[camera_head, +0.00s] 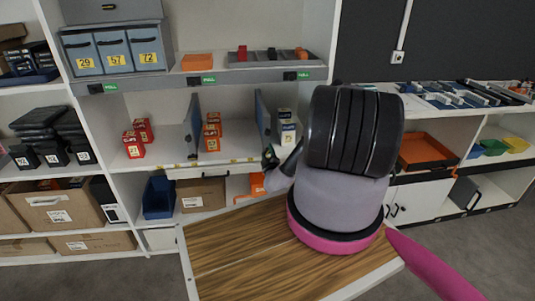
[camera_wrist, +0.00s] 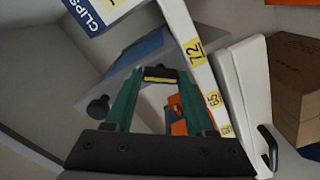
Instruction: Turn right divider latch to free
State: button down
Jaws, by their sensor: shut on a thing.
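The right divider (camera_head: 262,115) is a blue-grey upright panel on the middle shelf. In the wrist view its blue panel (camera_wrist: 146,48) shows behind the fingertips. The latch (camera_wrist: 160,73), a small black piece with a yellow stripe, sits between the green fingers of my gripper (camera_wrist: 160,78). My gripper is shut on it; whether the latch is turned cannot be told. In the head view my gripper (camera_head: 270,158) is at the front foot of the right divider, partly hidden by my arm. The left divider (camera_head: 194,122) stands upright further left.
Red boxes (camera_head: 137,138) and orange boxes (camera_head: 212,131) stand on the shelf left of the right divider. White-blue boxes (camera_head: 287,127) stand right of it. Yellow number labels (camera_wrist: 193,50) line the shelf edge. A black knob (camera_wrist: 98,107) shows beside the left finger.

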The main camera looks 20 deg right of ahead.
jog(key=shift+n, duration=1.1)
jog(key=shift+f, duration=0.1)
jog(key=shift+c, duration=1.2)
grip_release()
jog(key=shift+s, duration=0.1)
